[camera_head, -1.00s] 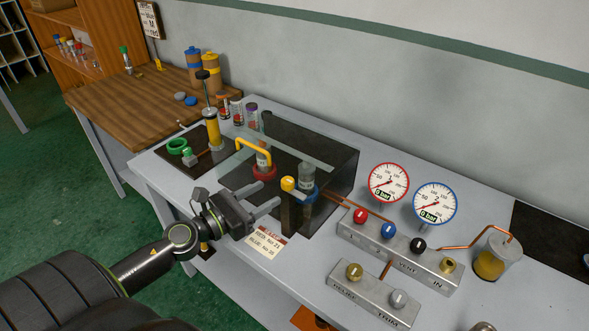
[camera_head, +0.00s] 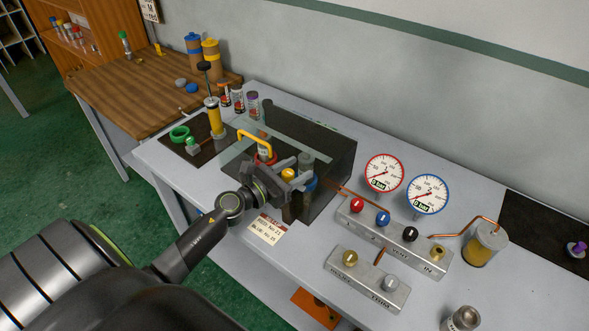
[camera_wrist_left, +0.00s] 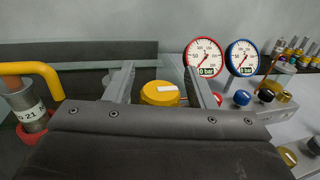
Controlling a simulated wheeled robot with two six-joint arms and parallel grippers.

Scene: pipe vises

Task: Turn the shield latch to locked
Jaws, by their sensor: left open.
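The shield latch is a round yellow knob (camera_head: 288,174) with a white mark on top, on a dark post at the front corner of the shield. In the left wrist view the knob (camera_wrist_left: 160,96) sits between the two fingers, with its white mark lying roughly crosswise. My left gripper (camera_head: 289,172) is open, its fingers on either side of the knob; I cannot tell whether they touch it. It also shows in the left wrist view (camera_wrist_left: 163,85). The clear shield (camera_head: 300,131) with a yellow handle (camera_head: 256,140) stands behind the gripper. My right gripper is out of view.
Two pressure gauges (camera_head: 384,172) and a valve block (camera_head: 390,232) with coloured knobs stand to the right. A yellow pump (camera_head: 215,118) and a green ring (camera_head: 179,134) are at the left. A label card (camera_head: 267,230) lies in front of the shield.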

